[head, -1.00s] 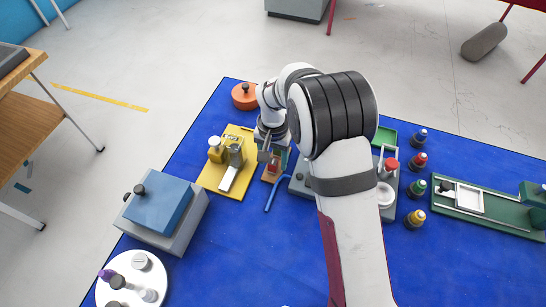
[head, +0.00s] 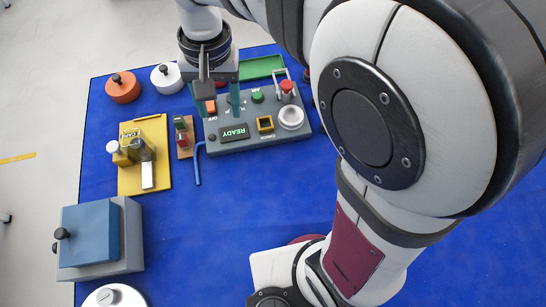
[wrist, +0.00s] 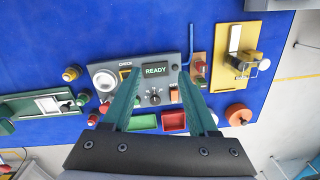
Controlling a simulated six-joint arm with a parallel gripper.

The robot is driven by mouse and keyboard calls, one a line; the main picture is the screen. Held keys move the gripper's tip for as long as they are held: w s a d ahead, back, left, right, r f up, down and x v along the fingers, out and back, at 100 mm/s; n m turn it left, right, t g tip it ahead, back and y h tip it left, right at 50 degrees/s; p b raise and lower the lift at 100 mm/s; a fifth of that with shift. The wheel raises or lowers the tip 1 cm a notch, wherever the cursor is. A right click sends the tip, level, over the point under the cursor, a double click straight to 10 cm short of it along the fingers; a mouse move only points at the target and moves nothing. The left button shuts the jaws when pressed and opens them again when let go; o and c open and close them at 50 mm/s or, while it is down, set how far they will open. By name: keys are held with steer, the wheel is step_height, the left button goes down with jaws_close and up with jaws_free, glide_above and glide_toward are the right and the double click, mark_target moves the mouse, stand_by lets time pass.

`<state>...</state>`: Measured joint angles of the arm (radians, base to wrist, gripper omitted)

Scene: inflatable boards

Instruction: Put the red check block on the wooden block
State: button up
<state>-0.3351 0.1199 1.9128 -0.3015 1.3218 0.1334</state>
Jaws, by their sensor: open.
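The wooden block (head: 186,152) is a narrow brown stand between the yellow board and the grey console. A small red block (head: 182,140), which looks like the red check block, sits on it, with a green piece (head: 180,123) behind. In the wrist view the wooden block (wrist: 199,63) is right of the console and also carries red and green pieces. My gripper (head: 213,101) is open and empty above the console's left half, right of the wooden block. Its two teal fingers are spread apart in the wrist view (wrist: 161,80).
The grey console (head: 250,140) has a READY display, a yellow-rimmed square slot (head: 265,123) and knobs. A blue bent rod (head: 197,170) lies beside the wooden block. The yellow board (head: 158,180) is to the left. The blue mat's middle (head: 220,220) is clear.

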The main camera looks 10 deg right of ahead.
steer(key=s+d+m, duration=0.1)
steer(key=s+d, duration=0.2)
steer(key=s, duration=0.3)
steer(key=s+d+f+m, duration=0.1)
steer(key=s+d, duration=0.1)
steer(key=s, duration=0.3)
steer(key=s+d+m+y, duration=0.1)
steer(key=s+d, duration=0.2)
steer(key=s, duration=0.3)
steer(key=shift+s+d+f, duration=0.2)
steer(key=shift+s+d, duration=0.1)
steer(key=shift+d, duration=0.05)
